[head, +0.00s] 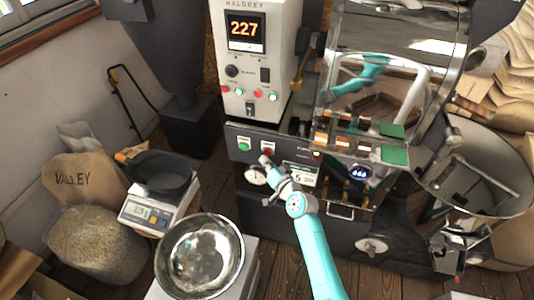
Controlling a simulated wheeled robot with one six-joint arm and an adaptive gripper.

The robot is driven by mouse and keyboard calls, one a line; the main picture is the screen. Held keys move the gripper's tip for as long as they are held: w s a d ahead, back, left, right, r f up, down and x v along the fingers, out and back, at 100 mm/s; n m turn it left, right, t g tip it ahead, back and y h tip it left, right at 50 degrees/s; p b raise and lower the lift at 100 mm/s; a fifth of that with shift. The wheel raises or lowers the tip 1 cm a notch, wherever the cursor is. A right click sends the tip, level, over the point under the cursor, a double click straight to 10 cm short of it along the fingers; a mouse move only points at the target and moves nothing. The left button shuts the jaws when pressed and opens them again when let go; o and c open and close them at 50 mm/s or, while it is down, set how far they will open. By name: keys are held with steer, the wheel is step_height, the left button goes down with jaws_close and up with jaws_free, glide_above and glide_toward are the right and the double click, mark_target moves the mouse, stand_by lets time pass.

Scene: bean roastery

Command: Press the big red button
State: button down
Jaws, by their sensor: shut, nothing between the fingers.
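A red button (267,151) sits on the dark front panel (233,135) of the roasting machine, just right of a green button (244,146). My gripper (265,162) is shut and empty. Its fingertips point up at the panel and appear right at the lower edge of the red button, partly covering it. I cannot tell whether they touch it or stop a little short. My teal arm comes up from the bottom of the picture.
A white control box (262,55) reading 227, with small red and green lights, stands above the panel. A round gauge (254,176) is just below left of my gripper. A steel bowl (199,256) and a scale (150,212) stand at left. A cooling drum (474,180) is right.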

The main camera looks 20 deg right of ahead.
steer(key=shift+w+d, duration=0.25)
steer(key=shift+w, duration=0.1)
steer(key=shift+w+d, duration=0.25)
steer(key=shift+w, duration=0.05)
stand_by(1.0)
stand_by(0.4)
steer(key=shift+s+a, duration=0.5)
steer(key=shift+s, duration=0.15)
steer(key=shift+s+a, duration=0.75)
steer(key=shift+s, duration=0.3)
steer(key=shift+s+a, duration=0.7)
steer(key=shift+s, duration=0.3)
